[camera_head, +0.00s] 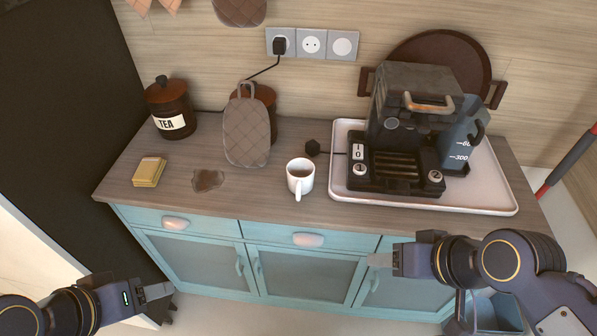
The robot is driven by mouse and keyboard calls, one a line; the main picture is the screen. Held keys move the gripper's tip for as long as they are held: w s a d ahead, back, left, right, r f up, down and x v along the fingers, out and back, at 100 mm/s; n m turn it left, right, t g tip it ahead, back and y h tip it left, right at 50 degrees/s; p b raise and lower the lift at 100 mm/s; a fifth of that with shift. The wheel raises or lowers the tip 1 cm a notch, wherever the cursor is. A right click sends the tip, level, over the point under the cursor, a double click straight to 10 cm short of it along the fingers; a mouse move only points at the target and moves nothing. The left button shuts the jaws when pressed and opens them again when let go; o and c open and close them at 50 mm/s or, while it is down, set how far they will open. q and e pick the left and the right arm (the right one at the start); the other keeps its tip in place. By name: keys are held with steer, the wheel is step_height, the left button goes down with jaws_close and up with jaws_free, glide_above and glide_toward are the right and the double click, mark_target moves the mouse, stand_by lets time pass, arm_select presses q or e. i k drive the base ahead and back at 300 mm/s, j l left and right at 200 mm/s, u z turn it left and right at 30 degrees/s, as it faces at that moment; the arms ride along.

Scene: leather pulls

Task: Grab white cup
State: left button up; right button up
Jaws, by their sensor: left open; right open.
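The white cup (299,178) stands upright on the wooden counter, left of the coffee machine, with its handle toward me. It looks to have dark contents. My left gripper (168,290) is at the lower left, in front of the cabinet and well below the counter top, open and empty. My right gripper (374,260) is in front of the cabinet at lower right, apart from the cup and nearer to me, open and empty.
A coffee machine (398,140) stands on a white tray (480,200) right of the cup. The counter front (260,212) before the cup is clear.

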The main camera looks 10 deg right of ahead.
mark_target(300, 170)
steer(key=i+j+z, duration=0.2)
steer(key=j, duration=0.2)
steer(key=i+j+z, duration=0.2)
steer(key=j, duration=0.2)
steer(key=j+z, duration=0.2)
steer(key=j, duration=0.2)
steer(key=j+z, duration=0.2)
steer(key=j, duration=0.25)
steer(key=i, duration=0.05)
